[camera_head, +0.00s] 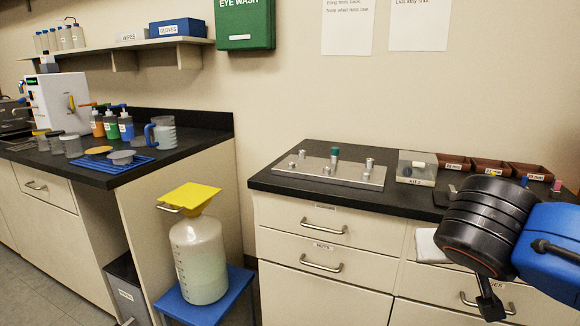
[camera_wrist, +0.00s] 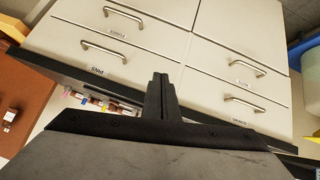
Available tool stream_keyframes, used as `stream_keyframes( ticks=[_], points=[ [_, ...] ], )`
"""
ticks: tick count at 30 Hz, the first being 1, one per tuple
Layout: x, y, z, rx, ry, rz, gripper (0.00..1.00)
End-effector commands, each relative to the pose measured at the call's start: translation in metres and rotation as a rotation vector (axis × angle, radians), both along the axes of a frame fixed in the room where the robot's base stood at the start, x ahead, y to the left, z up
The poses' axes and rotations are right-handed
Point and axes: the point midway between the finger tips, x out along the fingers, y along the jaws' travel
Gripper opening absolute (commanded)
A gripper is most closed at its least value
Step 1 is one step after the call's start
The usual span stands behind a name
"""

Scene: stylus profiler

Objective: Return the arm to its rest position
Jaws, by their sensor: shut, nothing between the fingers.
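My arm, with its black and blue links, reaches in from the right edge of the head view. My gripper (camera_head: 489,307) hangs at the lower end of the black wrist, in front of the right cabinet's drawers. In the wrist view my gripper (camera_wrist: 160,80) is shut, its black fingers together with nothing between them. The cabinet drawers (camera_wrist: 122,33) lie beyond the fingertips, and the picture looks upside down. I cannot tell the exact gap between the fingers and the drawer fronts. My arm hides part of the right counter.
The right black counter (camera_head: 262,184) holds a metal plate with knobs (camera_head: 310,174), a clear kit box (camera_head: 417,168) and brown bins (camera_head: 492,167). A jug (camera_head: 199,262) with a yellow funnel stands on a blue stool (camera_head: 236,285). The left bench holds bottles (camera_head: 111,125).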

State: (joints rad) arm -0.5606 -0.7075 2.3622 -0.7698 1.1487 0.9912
Motion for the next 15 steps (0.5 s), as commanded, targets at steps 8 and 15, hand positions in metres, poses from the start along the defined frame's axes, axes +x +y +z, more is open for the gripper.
stream_keyframes(
  ticks=[8,15],
  points=[
    [-0.033,-0.011,-0.063,0.056,0.219,0.070,0.00],
    [-0.056,-0.006,-0.104,0.145,0.325,0.160,0.00]
  ],
)
